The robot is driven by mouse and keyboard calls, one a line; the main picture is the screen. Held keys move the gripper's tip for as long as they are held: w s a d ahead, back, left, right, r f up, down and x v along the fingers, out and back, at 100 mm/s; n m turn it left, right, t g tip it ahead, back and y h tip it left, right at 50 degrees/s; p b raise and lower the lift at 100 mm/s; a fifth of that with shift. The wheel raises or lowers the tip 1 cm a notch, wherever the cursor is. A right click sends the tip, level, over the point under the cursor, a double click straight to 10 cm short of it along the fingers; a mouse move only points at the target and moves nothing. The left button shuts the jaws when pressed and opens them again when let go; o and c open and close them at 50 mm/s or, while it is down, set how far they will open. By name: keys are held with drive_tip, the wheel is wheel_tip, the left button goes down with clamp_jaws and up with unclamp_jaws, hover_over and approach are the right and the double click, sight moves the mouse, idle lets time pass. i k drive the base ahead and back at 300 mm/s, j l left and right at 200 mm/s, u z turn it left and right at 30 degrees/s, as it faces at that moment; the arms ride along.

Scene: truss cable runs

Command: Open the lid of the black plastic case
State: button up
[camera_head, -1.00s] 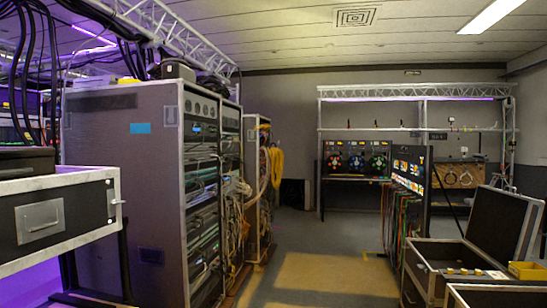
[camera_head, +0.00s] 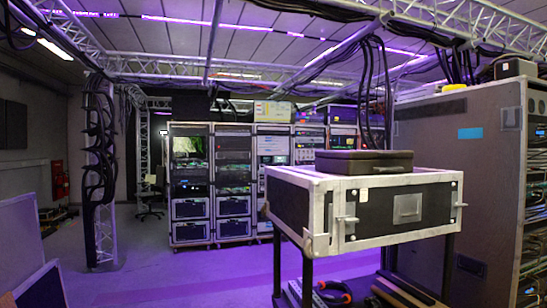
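The black plastic case (camera_head: 364,162) is a low, dark box with its lid down. It lies flat on top of a black and silver flight case (camera_head: 408,204), in the right half of the head view. A small light mark shows on its front face. The flight case stands on dark legs. My gripper is not in view, and no part of my arm shows near the case.
A tall grey rack (camera_head: 460,180) stands close at the right. Pliers (camera_head: 333,293) lie on a shelf below the flight case. A truss column with black cables (camera_head: 98,170) stands at the left. Purple-lit floor (camera_head: 205,275) is clear in the front middle.

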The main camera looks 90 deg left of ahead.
sight(350, 155)
drive_tip(key=j+u, duration=0.15)
drive_tip(key=u, duration=2.2)
drive_tip(key=i, duration=0.45)
drive_tip(key=i+j+z, duration=0.1)
drive_tip(key=i, duration=0.35)
